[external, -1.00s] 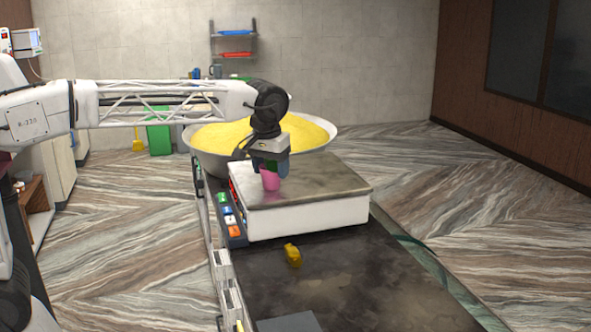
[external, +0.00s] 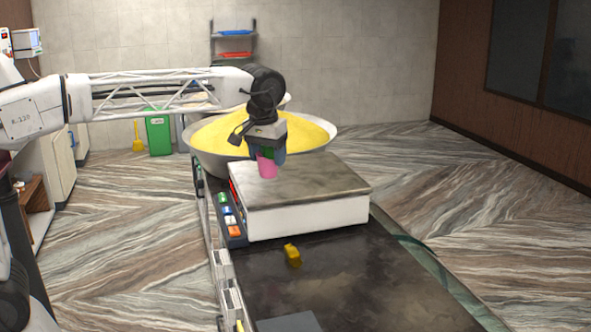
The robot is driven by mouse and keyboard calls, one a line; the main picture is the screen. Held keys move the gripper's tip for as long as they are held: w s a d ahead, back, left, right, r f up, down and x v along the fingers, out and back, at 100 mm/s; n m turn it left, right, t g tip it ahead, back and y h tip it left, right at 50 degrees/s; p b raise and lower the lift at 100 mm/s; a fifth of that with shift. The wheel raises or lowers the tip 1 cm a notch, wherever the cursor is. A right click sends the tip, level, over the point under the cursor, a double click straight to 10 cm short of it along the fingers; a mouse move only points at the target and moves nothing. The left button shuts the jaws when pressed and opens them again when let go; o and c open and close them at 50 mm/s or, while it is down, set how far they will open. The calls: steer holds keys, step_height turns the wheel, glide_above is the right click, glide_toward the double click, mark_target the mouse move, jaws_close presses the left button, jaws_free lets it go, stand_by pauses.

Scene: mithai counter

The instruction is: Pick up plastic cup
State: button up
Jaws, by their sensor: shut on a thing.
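The pink plastic cup (external: 267,168) is at the tips of my gripper (external: 268,154), in the external view. My gripper is shut on the cup from above and holds it over the left part of the scale's top plate. The cup looks upright. Its upper part is partly hidden by the fingers. From this angle I cannot tell exactly how far the cup's base is above the plate.
The white weighing scale (external: 310,213) with a metal top stands on the dark counter (external: 345,285). A large bowl (external: 205,163) of yellow food is just behind. A small yellow object (external: 292,255) lies in front of the scale. The counter's front right is clear.

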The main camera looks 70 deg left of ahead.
steer(key=s+d+r, duration=0.1)
steer(key=s+d, duration=0.3)
steer(key=s, duration=1)
steer(key=shift+s+d+r, duration=0.15)
steer(key=shift+s+r, duration=0.05)
steer(key=shift+s, duration=0.05)
steer(key=shift+w, duration=0.1)
steer(key=w+d+f+m, duration=0.15)
steer(key=w+d, duration=0.25)
steer(key=w, duration=0.9)
steer(key=w+d+f+m+h, duration=0.1)
steer(key=w+d+m, duration=0.2)
steer(key=w, duration=0.9)
steer(key=w+d+f+m, duration=0.2)
steer(key=w+d+m, duration=0.15)
steer(key=w, duration=0.95)
steer(key=s+f+n, duration=0.4)
steer(key=s, duration=0.5)
steer(key=s+f+n+y, duration=0.1)
steer(key=s+f+n, duration=0.3)
steer(key=s, duration=0.5)
steer(key=shift+w, duration=0.1)
